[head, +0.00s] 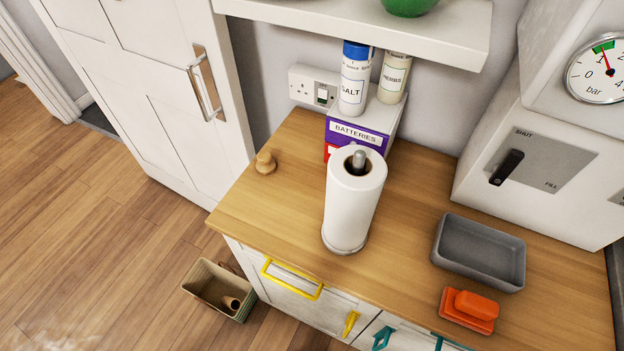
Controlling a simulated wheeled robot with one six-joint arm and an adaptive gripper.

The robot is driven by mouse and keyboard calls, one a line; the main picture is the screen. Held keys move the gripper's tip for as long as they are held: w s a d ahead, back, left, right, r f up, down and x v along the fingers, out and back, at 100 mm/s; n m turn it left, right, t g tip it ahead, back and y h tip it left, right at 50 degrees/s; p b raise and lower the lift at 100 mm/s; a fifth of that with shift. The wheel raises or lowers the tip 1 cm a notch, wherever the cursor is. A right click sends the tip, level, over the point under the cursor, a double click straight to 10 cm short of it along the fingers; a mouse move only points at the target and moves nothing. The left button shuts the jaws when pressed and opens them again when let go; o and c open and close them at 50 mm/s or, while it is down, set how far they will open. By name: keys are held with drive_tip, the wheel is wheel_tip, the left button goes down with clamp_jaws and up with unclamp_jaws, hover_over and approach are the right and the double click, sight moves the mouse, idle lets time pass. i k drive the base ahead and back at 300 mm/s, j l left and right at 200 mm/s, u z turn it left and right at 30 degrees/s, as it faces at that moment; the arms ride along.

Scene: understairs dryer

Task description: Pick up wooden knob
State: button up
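The wooden knob (265,163) is small, light brown and rounded. It stands on the wooden countertop (290,215) near its left edge, behind and to the left of a paper towel roll. Nothing touches it or covers it in the head view. My gripper is not in view.
The paper towel roll (352,205) stands upright right of the knob. Boxes (362,125) with salt and herbs containers stand behind, under a white shelf (440,28). A grey tray (440,262) and orange dish (468,308) lie right. A basket (240,314) stands on the floor.

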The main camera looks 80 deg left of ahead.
sight(265, 165)
drive_tip(key=i+u, duration=0.15)
drive_tip(key=u, duration=0.3)
drive_tip(key=i+u, duration=0.1)
drive_tip(key=u, duration=0.35)
drive_tip(key=i+l+u, duration=0.1)
drive_tip(key=u, duration=0.3)
drive_tip(key=i+l+u, duration=0.15)
drive_tip(key=u, duration=0.3)
drive_tip(key=j+z, duration=0.1)
drive_tip(key=z, duration=1.45)
drive_tip(key=k+j+z, duration=0.2)
drive_tip(key=k+z, duration=0.7)
drive_tip(key=k+l+z, duration=0.15)
drive_tip(key=k+z, duration=0.3)
drive_tip(key=k, duration=0.15)
drive_tip(key=k+j+z, duration=0.15)
drive_tip(key=k+z, duration=0.25)
drive_tip(key=k, duration=0.25)
drive_tip(key=k+z, duration=0.4)
drive_tip(key=k, duration=0.2)
drive_tip(key=k+l+z, duration=0.4)
drive_tip(key=k, duration=0.2)
drive_tip(key=k+j, duration=0.15)
drive_tip(key=k, duration=0.25)
drive_tip(key=k+j, duration=0.2)
drive_tip(key=k, duration=0.25)
drive_tip(key=k+j, duration=0.15)
drive_tip(key=k, duration=0.25)
drive_tip(key=u, duration=1.65)
